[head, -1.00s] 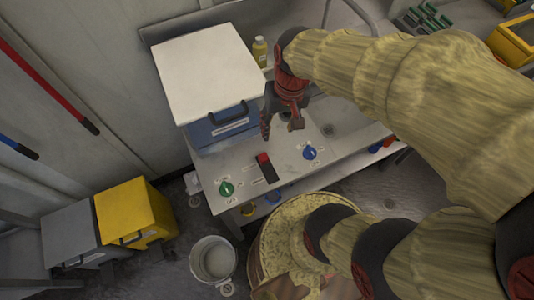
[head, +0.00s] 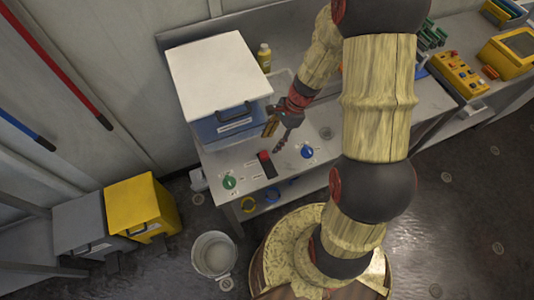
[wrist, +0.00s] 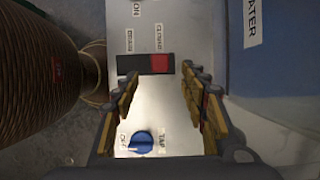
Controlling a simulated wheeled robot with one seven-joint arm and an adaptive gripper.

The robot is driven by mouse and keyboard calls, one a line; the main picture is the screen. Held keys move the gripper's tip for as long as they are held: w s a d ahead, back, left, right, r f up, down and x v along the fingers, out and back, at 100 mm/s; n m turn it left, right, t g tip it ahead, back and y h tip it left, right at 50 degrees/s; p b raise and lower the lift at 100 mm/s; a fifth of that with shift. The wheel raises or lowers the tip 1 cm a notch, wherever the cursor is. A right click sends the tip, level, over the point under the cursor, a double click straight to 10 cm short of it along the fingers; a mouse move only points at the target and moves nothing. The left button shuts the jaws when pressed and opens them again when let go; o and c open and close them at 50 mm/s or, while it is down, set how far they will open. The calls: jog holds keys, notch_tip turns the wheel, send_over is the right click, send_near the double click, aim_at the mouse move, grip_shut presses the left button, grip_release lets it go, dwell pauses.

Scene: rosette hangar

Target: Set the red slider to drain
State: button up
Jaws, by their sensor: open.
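The red slider (head: 264,155) sits at one end of a black slot (head: 270,171) on the grey counter panel. In the wrist view the red slider (wrist: 160,64) is at the right end of the slot, below a label that seems to read "CLOSED". The slot's left end (wrist: 127,65) is black and bare, below a label that seems to read "DRAIN". My gripper (head: 276,140) is above the panel, just behind and right of the slider in the head view. In the wrist view its fingers (wrist: 160,92) are spread apart, empty, with the slider ahead between their lines.
A blue tap knob (head: 307,151) is right of the slider and a green knob (head: 229,182) left. A blue box with a white lid (head: 217,80) stands close behind. A yellow bottle (head: 264,58) is behind it. A bucket (head: 213,255) stands on the floor.

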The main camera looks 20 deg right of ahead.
aim_at(264, 154)
jog(key=b+x, duration=0.1)
jog(key=x, duration=0.6)
jog(key=shift+a+f, duration=0.15)
jog(key=shift+f, duration=0.25)
jog(key=shift+c, duration=1.4)
jog(key=c, duration=0.8)
grip_shut()
